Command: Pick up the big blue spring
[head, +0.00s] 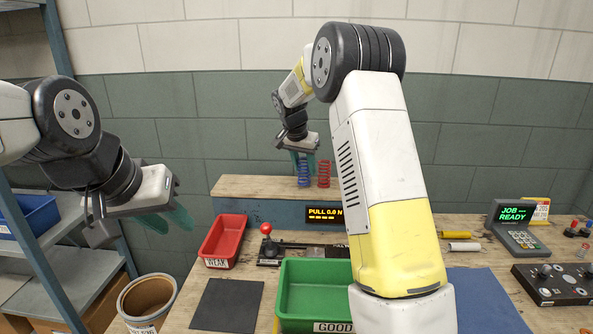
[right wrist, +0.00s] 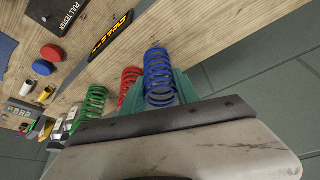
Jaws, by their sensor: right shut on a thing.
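The big blue spring (head: 304,172) is upright at the raised wooden shelf at the back. My right gripper (head: 301,157) is over it, shut on its upper part. In the right wrist view the blue spring (right wrist: 158,75) sits between the teal fingers. I cannot tell whether its lower end touches the shelf. My left gripper (head: 168,219) is empty at the left, its teal fingers apart, far from the springs.
A red spring (head: 323,174) stands close beside the blue one. A green spring (right wrist: 93,103) shows in the right wrist view. A red tray (head: 223,240), green tray (head: 283,290) and red-knobbed lever (head: 267,243) are in front. A bin (head: 150,300) is at lower left.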

